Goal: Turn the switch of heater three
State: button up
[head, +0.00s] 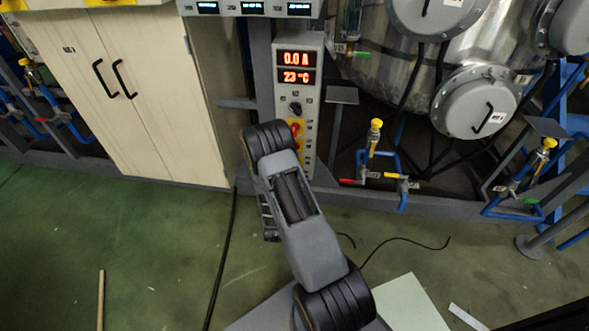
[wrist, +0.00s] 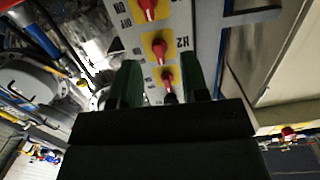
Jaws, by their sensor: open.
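A grey control panel (head: 312,60) with red displays reading 0.0 A and 23 °C stands at the centre in the head view. In the wrist view, several red switches on yellow plates line the panel: a top one (wrist: 148,8), a middle one (wrist: 158,47) and a lower one (wrist: 167,77). My gripper (wrist: 161,70) is open, its dark green fingers on either side of the lower switch. Contact cannot be told. I cannot tell which switch is heater three; one label seems to read H2.
A black knob (head: 295,108) sits above the switches on the panel. A beige cabinet (head: 130,90) stands to the left and a steel vessel (head: 400,60) to the right. Blue pipes with a yellow-topped valve (head: 375,130) stand right of the panel. Green floor lies in front.

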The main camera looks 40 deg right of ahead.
jog(key=shift+h, duration=0.5)
jog(key=b+x, duration=0.1)
jog(key=x, duration=0.3)
jog(key=b+x, duration=0.1)
jog(key=x, duration=0.3)
jog(key=f+x, duration=0.1)
jog(key=x, duration=0.4)
jog(key=shift+s+d+b, duration=0.4)
jog(key=shift+d, duration=0.05)
grip_shut()
